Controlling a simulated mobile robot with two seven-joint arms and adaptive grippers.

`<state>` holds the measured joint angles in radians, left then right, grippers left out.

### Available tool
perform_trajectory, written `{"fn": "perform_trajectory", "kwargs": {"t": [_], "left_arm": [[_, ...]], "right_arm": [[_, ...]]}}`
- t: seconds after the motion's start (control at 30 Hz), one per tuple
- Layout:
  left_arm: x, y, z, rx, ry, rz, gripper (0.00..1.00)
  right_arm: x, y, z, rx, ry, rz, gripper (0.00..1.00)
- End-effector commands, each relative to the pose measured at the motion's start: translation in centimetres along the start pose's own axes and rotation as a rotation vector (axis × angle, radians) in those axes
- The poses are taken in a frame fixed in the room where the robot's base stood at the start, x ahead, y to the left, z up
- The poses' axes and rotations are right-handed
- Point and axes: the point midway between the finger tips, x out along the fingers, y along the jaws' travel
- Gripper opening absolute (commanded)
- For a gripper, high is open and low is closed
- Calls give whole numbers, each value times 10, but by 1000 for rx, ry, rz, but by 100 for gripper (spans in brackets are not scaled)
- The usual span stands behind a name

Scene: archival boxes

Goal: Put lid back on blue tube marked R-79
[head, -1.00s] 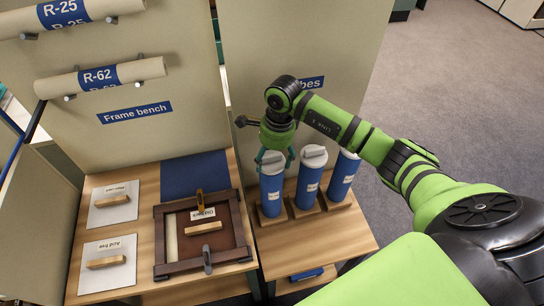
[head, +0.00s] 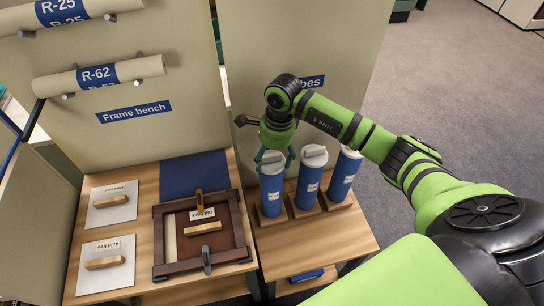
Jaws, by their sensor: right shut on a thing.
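Three blue tubes stand upright in wooden holders on the right-hand wooden bench: a left tube (head: 271,192), a middle tube (head: 308,186) and a right tube (head: 343,179). Their small white labels are too small to read for certain. The middle tube has a pale grey lid (head: 313,155) on top, and the right tube's top also looks pale grey. My right gripper (head: 274,159) points down at the top of the left tube, its fingers shut on a grey lid (head: 271,157). The lid is at the tube's mouth; whether it is fully seated I cannot tell. My left gripper is out of view.
A backboard (head: 290,45) stands close behind the tubes. A wooden frame (head: 160,245) with small tools lies on the left bench, beside two white sheets with wooden blocks. The tube bench's front is clear (head: 315,238). A blue-labelled item (head: 306,275) lies below it.

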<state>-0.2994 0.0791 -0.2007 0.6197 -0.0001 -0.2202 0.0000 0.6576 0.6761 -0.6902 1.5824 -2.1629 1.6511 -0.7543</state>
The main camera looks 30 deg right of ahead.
Motion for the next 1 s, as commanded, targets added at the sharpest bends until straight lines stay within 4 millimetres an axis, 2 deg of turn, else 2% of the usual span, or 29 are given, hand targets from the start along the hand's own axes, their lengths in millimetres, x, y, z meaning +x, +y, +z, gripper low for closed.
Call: {"fn": "perform_trajectory", "kwargs": {"t": [1.0], "left_arm": [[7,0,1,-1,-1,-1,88]], "right_arm": [[3,0,-1,0,0,0,54]]}}
